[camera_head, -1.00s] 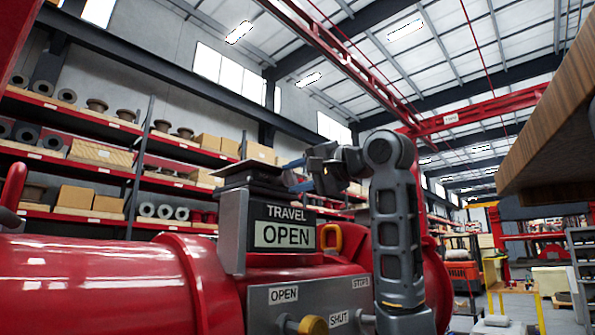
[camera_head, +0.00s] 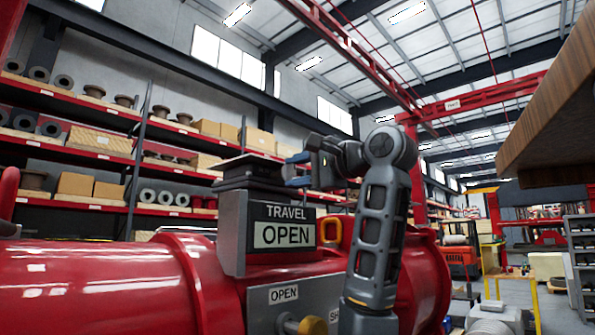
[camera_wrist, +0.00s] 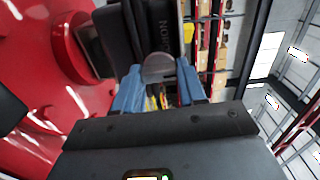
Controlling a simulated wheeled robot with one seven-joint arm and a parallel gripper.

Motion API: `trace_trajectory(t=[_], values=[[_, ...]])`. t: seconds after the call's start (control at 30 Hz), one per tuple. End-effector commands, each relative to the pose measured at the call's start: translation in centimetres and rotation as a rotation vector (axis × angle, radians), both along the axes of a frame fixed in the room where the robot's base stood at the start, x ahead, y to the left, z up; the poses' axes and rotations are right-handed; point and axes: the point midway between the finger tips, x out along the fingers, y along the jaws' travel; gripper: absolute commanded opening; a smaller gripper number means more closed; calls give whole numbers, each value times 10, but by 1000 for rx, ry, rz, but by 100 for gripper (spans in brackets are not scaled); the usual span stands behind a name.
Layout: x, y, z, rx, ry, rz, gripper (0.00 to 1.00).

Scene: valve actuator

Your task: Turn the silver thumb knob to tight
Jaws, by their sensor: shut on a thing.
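The silver thumb knob (camera_wrist: 158,66) shows in the wrist view as a grey rounded piece between the blue fingertips of my gripper (camera_wrist: 158,78). My gripper is shut on it, one finger on each side. In the head view my gripper (camera_head: 298,171) reaches in from the right beside the dark top of the indicator box (camera_head: 283,237), which reads TRAVEL OPEN. The knob itself cannot be made out there. The box sits on the red actuator body (camera_head: 100,285).
A grey plate (camera_head: 262,318) below the box carries an OPEN label and a brass knob (camera_head: 312,326); my arm covers its right part. A yellow lifting eye (camera_head: 330,229) stands right of the box. A wooden edge (camera_head: 545,120) overhangs at upper right. Shelves stand behind.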

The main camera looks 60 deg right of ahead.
Motion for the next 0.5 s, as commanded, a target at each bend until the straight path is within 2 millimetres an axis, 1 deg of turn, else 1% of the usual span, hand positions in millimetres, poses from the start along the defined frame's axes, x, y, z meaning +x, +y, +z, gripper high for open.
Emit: trace_trajectory(t=[0.03,0.2,0.23,0.4,0.5], values=[[0,-1,-3,3,5,-3,10],[0,-2,-3,3,6,-3,10],[0,-2,-3,3,6,-3,42],[0,-1,-2,1,4,-2,59],[0,-1,-2,1,3,-2,66]])
